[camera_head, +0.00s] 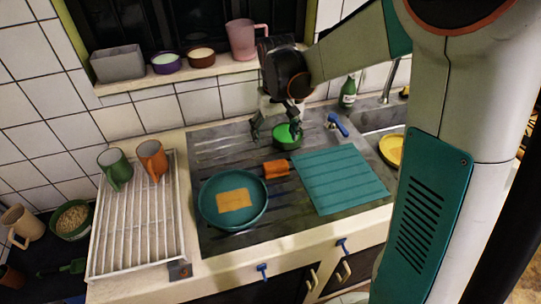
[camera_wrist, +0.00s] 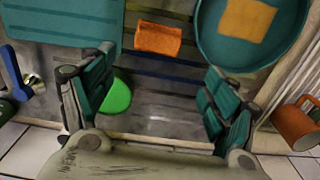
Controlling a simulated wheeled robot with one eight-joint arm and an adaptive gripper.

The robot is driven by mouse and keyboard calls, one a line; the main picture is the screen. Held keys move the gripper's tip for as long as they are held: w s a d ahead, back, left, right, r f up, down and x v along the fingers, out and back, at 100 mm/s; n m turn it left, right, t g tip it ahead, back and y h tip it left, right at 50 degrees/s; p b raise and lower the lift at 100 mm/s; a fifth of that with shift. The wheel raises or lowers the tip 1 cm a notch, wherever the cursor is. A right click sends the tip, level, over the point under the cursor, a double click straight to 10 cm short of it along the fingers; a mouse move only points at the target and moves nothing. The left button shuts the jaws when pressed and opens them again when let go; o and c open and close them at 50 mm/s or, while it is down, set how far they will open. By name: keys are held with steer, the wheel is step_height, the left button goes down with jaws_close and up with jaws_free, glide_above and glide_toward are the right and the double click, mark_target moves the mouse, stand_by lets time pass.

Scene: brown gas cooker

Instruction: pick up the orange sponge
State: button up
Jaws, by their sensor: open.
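The orange sponge (camera_head: 276,169) is a small block lying on the grey metal surface, between the teal pan and the teal board. It also shows in the wrist view (camera_wrist: 158,38) near the top, beyond my fingertips. My gripper (camera_head: 276,138) is open and empty, with its fingers pointing down. It hangs behind the sponge, over the rear of the surface beside a green bowl (camera_head: 286,137). In the wrist view, my two fingers (camera_wrist: 160,75) are spread wide, with the green bowl (camera_wrist: 118,97) partly hidden by the left one.
The teal pan (camera_head: 211,208) holds a flat tan-orange square (camera_head: 234,200). The teal ribbed board (camera_head: 340,178) lies right of the sponge. A white rack (camera_head: 138,235) carries a green mug (camera_head: 115,168) and an orange mug (camera_head: 152,159). A blue-handled tap (camera_head: 338,125) stands behind right.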

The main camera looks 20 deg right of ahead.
mark_target(276, 164)
step_height(276, 164, down, 8)
steer(key=shift+f+b, duration=0.15)
steer(key=shift+b, duration=0.95)
steer(key=shift+d+f+b, duration=0.2)
steer(key=shift+f+b, duration=0.8)
steer(key=shift+f, duration=1.65)
steer(key=c, duration=0.8)
